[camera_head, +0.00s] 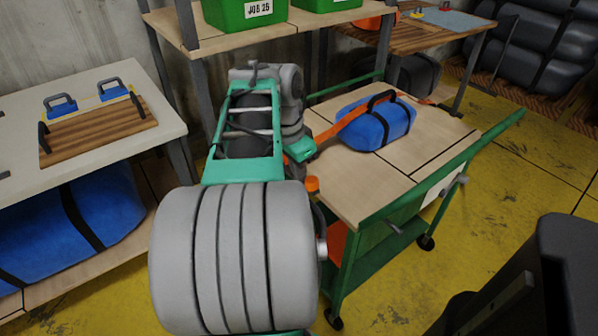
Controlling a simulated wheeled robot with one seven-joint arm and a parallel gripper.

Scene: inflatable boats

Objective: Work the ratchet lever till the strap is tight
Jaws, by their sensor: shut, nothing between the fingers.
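A blue rolled bundle (377,124) lies on the wooden top of the green cart. An orange strap (345,122) runs over it, with a black arched handle (381,97) standing on top, which looks like the ratchet lever. My grey and teal arm fills the middle foreground and bends down at its far end. My gripper (301,150) appears as a small teal part at the left edge of the cart top, left of the bundle and apart from the handle. It is shut and empty; its fingertips are hard to make out. How tight the strap is cannot be told.
The green cart (448,163) has a raised side rail. A shelf with green bins (240,14) stands behind. Yellow floor lies open right of the cart.

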